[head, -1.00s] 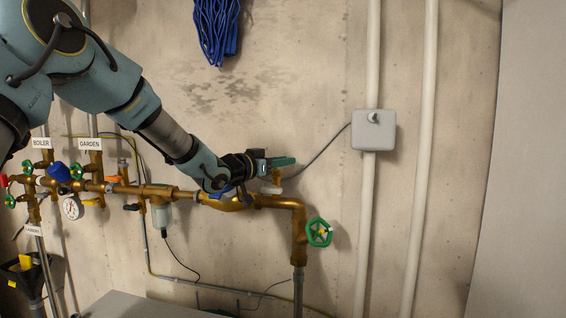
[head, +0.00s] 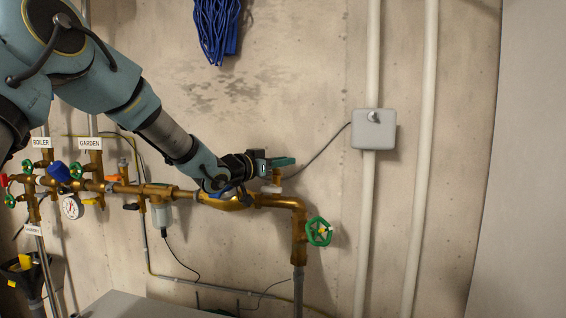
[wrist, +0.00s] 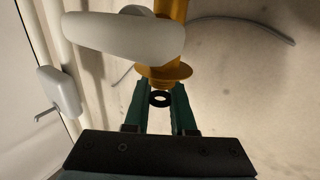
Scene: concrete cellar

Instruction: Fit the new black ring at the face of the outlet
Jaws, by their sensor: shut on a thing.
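My gripper (head: 285,161) has green fingers and sits just above the brass outlet (head: 277,174) on the pipe. In the wrist view its fingers are shut on a small black ring (wrist: 160,98), which sits between the fingertips. The outlet's flanged brass end (wrist: 166,73) is just beyond the ring, very close to the fingertips. I cannot tell whether the ring touches its face. A rounded white part (wrist: 125,33) is beside the outlet. The ring cannot be made out in the head view.
The brass pipe (head: 275,201) bends down at the right, near a green handwheel (head: 319,231). A grey box (head: 373,129) is on the wall to the right, with white vertical pipes. Valves and a gauge (head: 71,208) crowd the left.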

